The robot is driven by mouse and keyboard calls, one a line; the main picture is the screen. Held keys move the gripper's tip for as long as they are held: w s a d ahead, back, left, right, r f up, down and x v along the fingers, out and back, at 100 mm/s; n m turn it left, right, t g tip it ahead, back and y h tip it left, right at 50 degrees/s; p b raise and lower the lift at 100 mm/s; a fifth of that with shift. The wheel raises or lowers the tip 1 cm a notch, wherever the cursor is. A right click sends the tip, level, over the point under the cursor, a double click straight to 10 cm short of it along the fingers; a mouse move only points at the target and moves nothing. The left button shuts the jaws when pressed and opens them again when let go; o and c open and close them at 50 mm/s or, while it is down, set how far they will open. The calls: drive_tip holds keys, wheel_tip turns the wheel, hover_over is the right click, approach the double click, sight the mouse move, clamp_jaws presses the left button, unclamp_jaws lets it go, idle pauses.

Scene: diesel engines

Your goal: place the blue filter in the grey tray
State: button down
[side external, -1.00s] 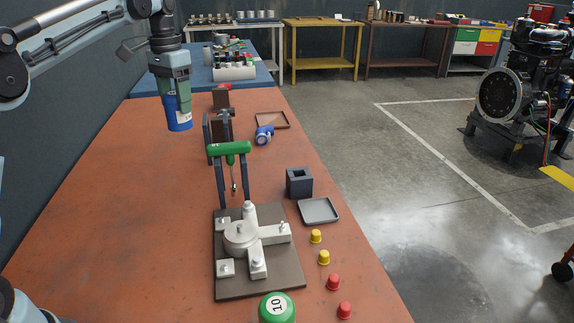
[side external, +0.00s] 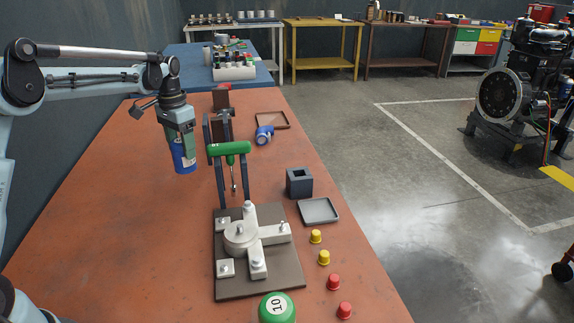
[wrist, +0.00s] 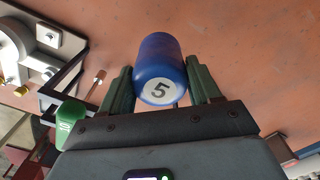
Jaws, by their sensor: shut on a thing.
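The blue filter (side external: 184,161) is a blue cylinder hanging upright over the left part of the bench in the side view. In the wrist view the filter (wrist: 158,55) shows a white disc marked 5. My gripper (side external: 181,147) is shut on it, with a green finger on each side of it in the wrist view (wrist: 160,82). The grey tray (side external: 319,211) is small, shallow and empty, near the bench's right edge. It lies to the right of and nearer the camera than my gripper.
A dark square block (side external: 299,182) sits just behind the tray. A plate with a metal fixture (side external: 245,242), a green filter (side external: 277,308) and yellow and red caps are nearer. The left bench is clear.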

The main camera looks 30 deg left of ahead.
sight(185, 166)
drive_tip(key=shift+f, duration=3.15)
drive_tip(key=shift+f, duration=0.1)
drive_tip(key=shift+c, duration=1.1)
unclamp_jaws()
